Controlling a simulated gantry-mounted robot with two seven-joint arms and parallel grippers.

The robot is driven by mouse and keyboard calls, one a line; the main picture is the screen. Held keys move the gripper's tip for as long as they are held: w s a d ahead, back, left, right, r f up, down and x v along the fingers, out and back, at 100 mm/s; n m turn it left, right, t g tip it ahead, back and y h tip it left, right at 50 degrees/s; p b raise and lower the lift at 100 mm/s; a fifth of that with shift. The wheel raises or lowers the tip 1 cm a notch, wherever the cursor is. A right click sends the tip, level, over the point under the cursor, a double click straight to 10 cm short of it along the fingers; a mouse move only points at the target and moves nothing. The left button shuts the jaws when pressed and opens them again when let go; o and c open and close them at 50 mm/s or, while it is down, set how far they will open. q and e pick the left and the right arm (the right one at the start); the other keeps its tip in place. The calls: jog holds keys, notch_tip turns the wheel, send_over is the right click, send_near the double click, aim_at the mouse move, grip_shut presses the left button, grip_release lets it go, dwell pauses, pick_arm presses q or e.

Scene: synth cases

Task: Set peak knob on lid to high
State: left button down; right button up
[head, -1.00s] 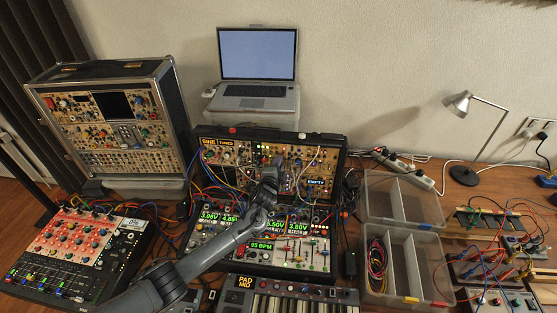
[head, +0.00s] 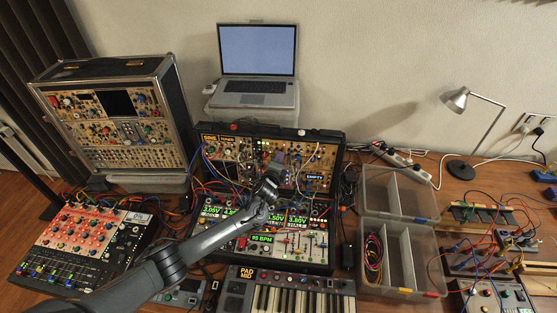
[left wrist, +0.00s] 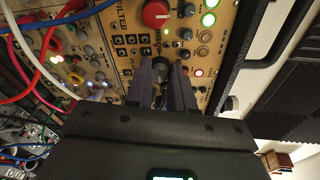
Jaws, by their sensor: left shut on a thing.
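The synth case's upright lid (head: 320,160) stands behind its lower panel. It holds tan module panels with knobs, cables and lit buttons. My left gripper (head: 277,165) is at the lid's middle in the head view. In the left wrist view, the gripper (left wrist: 162,88) is at a tan panel labelled FILTER, below a large red knob (left wrist: 155,14). Its fingers are shut on a small dark knob, mostly hidden between them. I cannot read its label or setting, so I cannot confirm it is the peak knob. My right gripper is not in view.
Patch cables (left wrist: 45,62) hang left of the fingers in the left wrist view. A laptop (head: 257,62) stands behind the case, and a keyboard (head: 290,292) lies in front. A mixer (head: 85,245) is at left, and clear bins (head: 400,250) are at right.

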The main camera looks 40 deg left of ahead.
pick_arm(q)
jog(key=c, duration=1)
grip_release()
jog(key=shift+p+v, duration=0.65)
jog(key=shift+v, duration=4.75)
